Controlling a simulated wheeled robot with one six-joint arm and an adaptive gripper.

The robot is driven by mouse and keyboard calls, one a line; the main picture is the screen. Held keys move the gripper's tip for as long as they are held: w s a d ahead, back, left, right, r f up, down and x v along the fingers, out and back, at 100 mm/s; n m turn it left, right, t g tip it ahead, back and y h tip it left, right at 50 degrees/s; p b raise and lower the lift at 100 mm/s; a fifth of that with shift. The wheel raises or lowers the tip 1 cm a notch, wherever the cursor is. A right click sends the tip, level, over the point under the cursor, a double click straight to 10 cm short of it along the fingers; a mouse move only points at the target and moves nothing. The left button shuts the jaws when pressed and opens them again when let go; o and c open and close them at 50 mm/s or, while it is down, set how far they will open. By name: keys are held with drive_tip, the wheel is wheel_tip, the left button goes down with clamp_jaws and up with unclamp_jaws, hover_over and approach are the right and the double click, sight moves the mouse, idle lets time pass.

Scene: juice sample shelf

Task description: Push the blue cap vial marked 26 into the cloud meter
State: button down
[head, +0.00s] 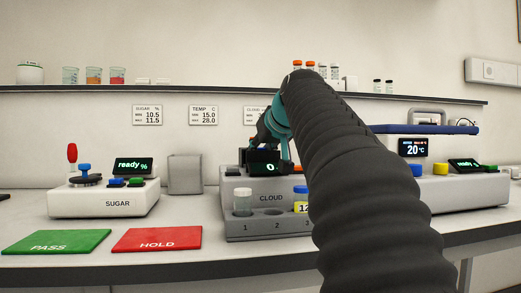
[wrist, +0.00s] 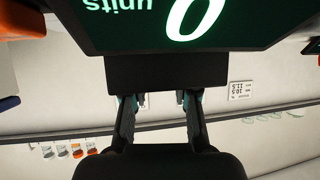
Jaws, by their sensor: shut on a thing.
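My gripper (wrist: 157,99) is over the cloud meter (head: 270,198), at its display. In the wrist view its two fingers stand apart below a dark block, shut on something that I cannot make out. The meter's display (wrist: 185,25) reads 0 units and looks upside down in the wrist view. No vial marked 26 can be made out. A blue cap vial (head: 301,200) at hole 3 has a yellow label that seems to read 12.
A pale-capped vial (head: 242,202) stands at hole 1, and hole 2 looks empty. The sugar meter (head: 104,200), green PASS mat (head: 56,242) and red HOLD mat (head: 157,240) are to the left. A wall shelf (head: 190,90) runs above. My arm hides the meter's right side.

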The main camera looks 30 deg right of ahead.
drive_tip(key=shift+f+b, duration=0.3)
drive_tip(key=shift+f, duration=0.25)
idle(0.4)
